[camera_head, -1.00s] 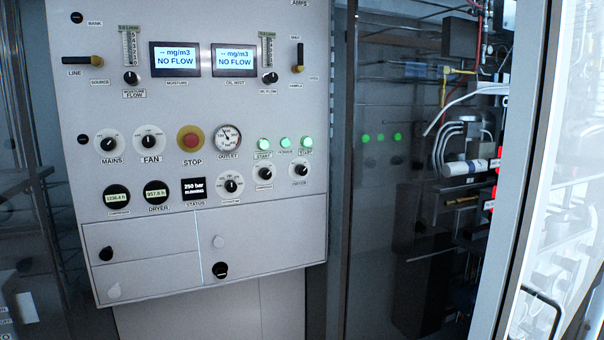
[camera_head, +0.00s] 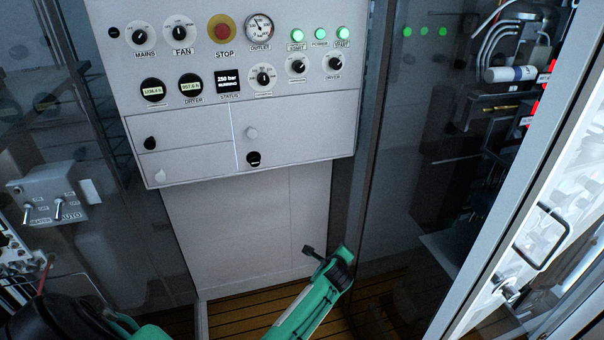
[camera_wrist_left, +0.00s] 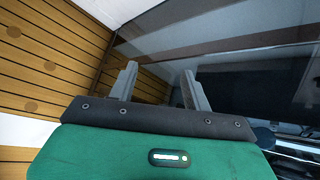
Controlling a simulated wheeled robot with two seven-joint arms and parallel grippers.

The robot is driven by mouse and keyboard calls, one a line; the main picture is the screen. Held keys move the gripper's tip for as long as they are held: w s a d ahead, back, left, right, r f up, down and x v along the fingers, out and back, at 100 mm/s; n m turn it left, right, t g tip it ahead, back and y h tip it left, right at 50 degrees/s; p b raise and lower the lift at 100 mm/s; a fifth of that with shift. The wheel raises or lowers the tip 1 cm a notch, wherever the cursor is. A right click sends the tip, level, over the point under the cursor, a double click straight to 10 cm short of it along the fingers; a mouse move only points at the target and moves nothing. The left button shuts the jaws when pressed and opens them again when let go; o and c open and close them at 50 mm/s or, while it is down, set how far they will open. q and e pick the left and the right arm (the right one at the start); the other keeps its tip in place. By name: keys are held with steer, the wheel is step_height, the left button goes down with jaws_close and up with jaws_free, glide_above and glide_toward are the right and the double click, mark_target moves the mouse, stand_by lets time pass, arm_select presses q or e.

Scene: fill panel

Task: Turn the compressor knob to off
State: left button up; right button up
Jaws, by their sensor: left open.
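The control panel (camera_head: 205,115) hangs at the top of the head view. Its lower row has three black pointer knobs on white dials. My left gripper (camera_head: 322,258) is well below the panel at lower centre, apart from every knob. In the left wrist view its two grey fingers (camera_wrist_left: 159,75) are spread with nothing between them. My right gripper is not in view.
A red stop button (camera_head: 222,29) and a dryer knob (camera_head: 334,63) are near. Drawers with small knobs lie below the dials. A glass door with a handle (camera_head: 541,236) stands at right. A grey switch box (camera_head: 47,195) is at left. Slatted wooden floor (camera_head: 250,315) lies below.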

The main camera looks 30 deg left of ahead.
arm_select(q)
steer(key=w+a+r+m+t+y+p, duration=0.1)
steer(key=w+r, duration=0.2)
steer(key=r, duration=0.7)
steer(key=w+a+r+m+t+y+p, duration=0.1)
steer(key=w+a+r+m+y, duration=0.1)
steer(key=r, duration=0.7)
steer(key=m+y+p, duration=0.2)
steer(key=y, duration=0.2)
glide_toward(300, 67)
steer(key=d+f, duration=0.7)
steer(key=f, duration=0.5)
step_height(300, 67, up, 11)
steer(key=s+a+y, duration=0.2)
steer(key=s+a, duration=0.1)
steer(key=shift+m, duration=0.3)
steer(key=p+x, duration=0.4)
steer(key=x, duration=0.8)
steer(key=shift+w, duration=0.3)
steer(key=shift+w+a+f, duration=0.2)
steer(key=shift+w+a, duration=0.15)
steer(key=shift+a, duration=0.1)
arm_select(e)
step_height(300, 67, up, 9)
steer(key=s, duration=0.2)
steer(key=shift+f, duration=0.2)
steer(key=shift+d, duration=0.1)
arm_select(q)
steer(key=c, duration=1)
steer(key=shift+o, duration=0.2)
